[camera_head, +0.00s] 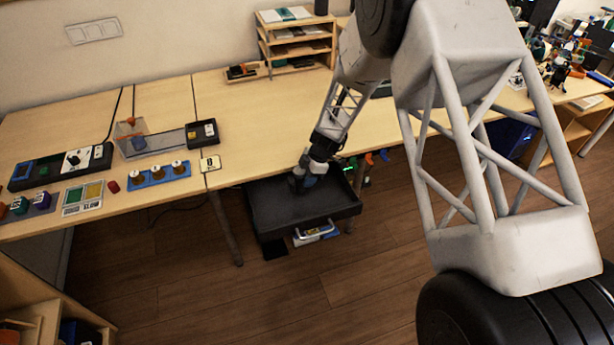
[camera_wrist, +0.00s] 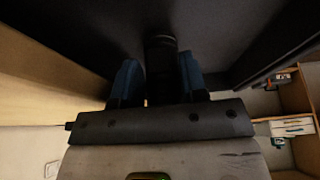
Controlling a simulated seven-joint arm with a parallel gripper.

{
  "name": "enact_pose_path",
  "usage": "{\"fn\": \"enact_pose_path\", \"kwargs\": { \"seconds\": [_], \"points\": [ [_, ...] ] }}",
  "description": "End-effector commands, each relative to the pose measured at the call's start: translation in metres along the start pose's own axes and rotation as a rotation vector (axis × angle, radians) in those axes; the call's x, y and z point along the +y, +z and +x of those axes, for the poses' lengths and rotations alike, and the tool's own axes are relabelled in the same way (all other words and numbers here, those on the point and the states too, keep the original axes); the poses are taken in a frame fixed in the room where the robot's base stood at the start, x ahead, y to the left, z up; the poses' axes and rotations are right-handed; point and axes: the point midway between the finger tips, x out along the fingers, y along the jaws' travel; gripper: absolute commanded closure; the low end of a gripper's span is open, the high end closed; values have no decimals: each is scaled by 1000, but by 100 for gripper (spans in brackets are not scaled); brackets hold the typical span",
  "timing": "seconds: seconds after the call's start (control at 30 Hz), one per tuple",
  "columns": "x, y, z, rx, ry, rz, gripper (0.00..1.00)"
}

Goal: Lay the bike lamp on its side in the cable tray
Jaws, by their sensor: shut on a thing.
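The cable tray (camera_head: 338,208) is a wide, black, open tray below the front edge of the desk. My gripper (camera_head: 305,181) reaches down in front of the desk edge, over the tray's back left part. In the wrist view my gripper (camera_wrist: 159,72) has two blue fingers shut on a dark cylindrical thing, which I take to be the bike lamp (camera_wrist: 161,45). The lamp's far end runs into shadow against the dark tray (camera_wrist: 225,30). I cannot tell whether it touches the tray floor. In the head view my gripper and the dark tray hide the lamp.
The wooden desk edge (camera_head: 262,172) runs close behind my gripper. A block marked B (camera_head: 210,163) and a blue holder with several knobs (camera_head: 158,175) sit near that edge. A white and blue thing (camera_head: 316,234) shows below the tray. The tray's right part looks empty.

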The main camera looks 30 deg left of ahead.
Motion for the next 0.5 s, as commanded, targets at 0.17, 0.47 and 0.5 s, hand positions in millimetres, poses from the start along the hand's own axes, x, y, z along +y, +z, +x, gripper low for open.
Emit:
{"fn": "enact_pose_path", "kwargs": {
  "seconds": [0.17,0.47,0.5],
  "points": [
    [0,1,2,0,0,0,94],
    [0,2,6,0,0,0,94],
    [0,3,6,0,0,0,94]
  ]
}}
